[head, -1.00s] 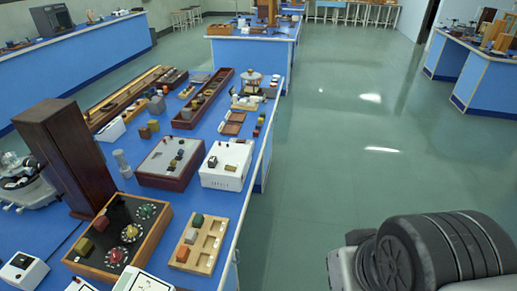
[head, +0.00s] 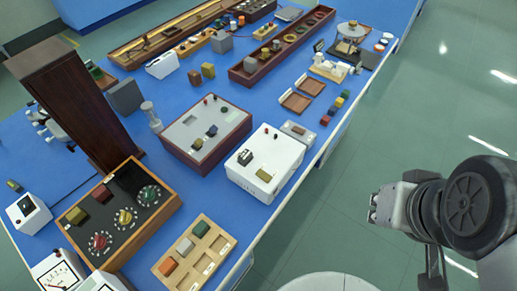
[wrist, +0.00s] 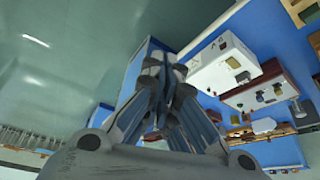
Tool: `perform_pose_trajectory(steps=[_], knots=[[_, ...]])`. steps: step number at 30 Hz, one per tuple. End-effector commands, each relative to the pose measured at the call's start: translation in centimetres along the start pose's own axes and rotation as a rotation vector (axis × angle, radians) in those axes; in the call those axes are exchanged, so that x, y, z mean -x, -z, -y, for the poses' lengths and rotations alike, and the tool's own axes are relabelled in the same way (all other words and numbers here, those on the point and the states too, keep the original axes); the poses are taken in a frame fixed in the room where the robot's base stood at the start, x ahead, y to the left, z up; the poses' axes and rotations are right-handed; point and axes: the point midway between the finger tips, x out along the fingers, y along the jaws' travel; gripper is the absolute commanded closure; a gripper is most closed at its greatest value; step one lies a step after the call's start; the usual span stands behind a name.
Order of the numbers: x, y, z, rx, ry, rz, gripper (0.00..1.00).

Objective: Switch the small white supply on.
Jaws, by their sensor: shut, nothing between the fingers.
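The small white supply (head: 265,163) stands near the right edge of the blue bench in the head view. Its top carries a black switch (head: 245,157), small red and dark terminals at the back and an olive block (head: 264,175) near the front. I cannot tell which way the switch is set. In the wrist view the white supply (wrist: 215,72) is tilted, right of my gripper (wrist: 168,68). My gripper is shut and empty, apart from the supply. In the head view my arm is at the right, over the floor, clear of the bench.
A larger maroon-sided box (head: 190,120) stands left of the supply, and a small grey box (head: 298,131) behind it. A wooden tray (head: 178,282) and a dial box (head: 84,228) lie nearer. A tall dark wooden column (head: 75,105) rises at left. The floor at right is clear.

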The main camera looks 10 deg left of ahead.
Motion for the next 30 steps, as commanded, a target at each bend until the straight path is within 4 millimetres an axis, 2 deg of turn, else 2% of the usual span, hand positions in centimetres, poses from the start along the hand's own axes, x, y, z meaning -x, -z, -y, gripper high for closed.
perform_pose_trajectory(steps=[7, 11, 14, 17, 22, 25, 30], knots=[[0.0, 0.1, 0.1, 0.01, 0.001, 0.002, 1.0], [0.0, 1.1, 0.8, 0.141, 0.019, 0.02, 1.0], [-0.1, 3.0, 2.3, 0.383, 0.054, 0.044, 1.0], [-0.7, 5.4, 4.7, 0.728, 0.107, 0.068, 1.0], [-2.7, 8.7, 9.9, 1.372, 0.223, 0.074, 1.0], [-4.4, 9.9, 13.4, 1.74, 0.299, 0.057, 1.0], [-7.4, 10.3, 18.5, 2.264, 0.419, 0.003, 1.0]])
